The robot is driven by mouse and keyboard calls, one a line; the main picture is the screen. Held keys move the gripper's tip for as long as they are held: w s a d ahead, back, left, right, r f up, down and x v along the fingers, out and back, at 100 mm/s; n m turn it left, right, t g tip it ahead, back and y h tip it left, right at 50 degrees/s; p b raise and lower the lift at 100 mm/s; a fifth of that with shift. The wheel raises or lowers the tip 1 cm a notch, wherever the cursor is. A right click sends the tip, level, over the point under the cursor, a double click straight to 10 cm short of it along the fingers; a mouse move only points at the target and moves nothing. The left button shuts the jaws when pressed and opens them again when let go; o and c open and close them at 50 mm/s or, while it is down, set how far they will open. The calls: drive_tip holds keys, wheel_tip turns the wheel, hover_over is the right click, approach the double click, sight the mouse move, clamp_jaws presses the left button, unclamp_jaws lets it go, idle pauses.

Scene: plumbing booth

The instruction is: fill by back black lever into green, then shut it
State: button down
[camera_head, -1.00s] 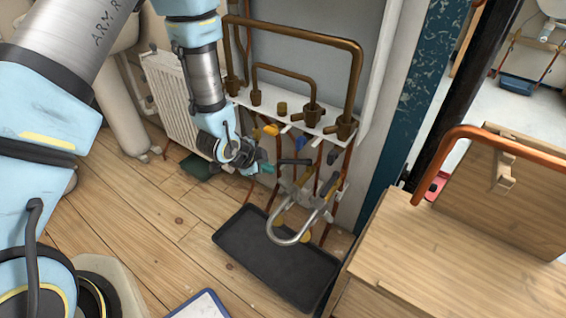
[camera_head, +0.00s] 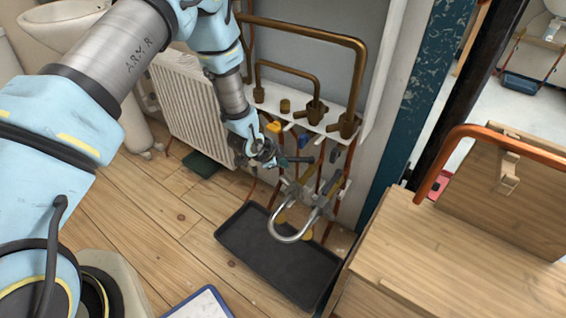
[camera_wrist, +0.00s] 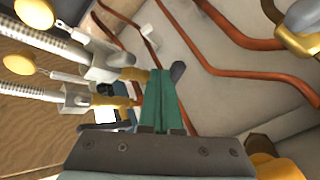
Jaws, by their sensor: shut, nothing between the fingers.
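My gripper (camera_head: 282,162) is shut and empty, beside the pipework under the white shelf. Its green fingers (camera_wrist: 160,98) point up the wrist view, tips close together. A black lever (camera_head: 300,159) lies right at the fingertips in the head view. In the wrist view a dark lever end (camera_wrist: 178,72) shows just beyond and right of the tips; I cannot tell whether they touch. A second dark lever (camera_head: 334,155) is further right. A dark green object (camera_head: 202,164) lies on the floor below the radiator; I cannot tell whether it is the task's green container.
A yellow lever (camera_head: 273,128) and a blue lever (camera_head: 305,140) sit close above my gripper. A curved metal spout (camera_head: 285,236) hangs over a black tray (camera_head: 270,262). Copper pipes (camera_wrist: 190,45) run close by. A wooden cabinet (camera_head: 440,260) stands right; the floor left is open.

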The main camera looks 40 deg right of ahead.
drive_tip(key=shift+w+d+b, duration=0.3)
drive_tip(key=shift+w+d, duration=0.15)
drive_tip(key=shift+w, duration=0.25)
drive_tip(key=shift+s, duration=0.15)
drive_tip(key=shift+s+a, duration=0.3)
drive_tip(key=shift+s, duration=0.3)
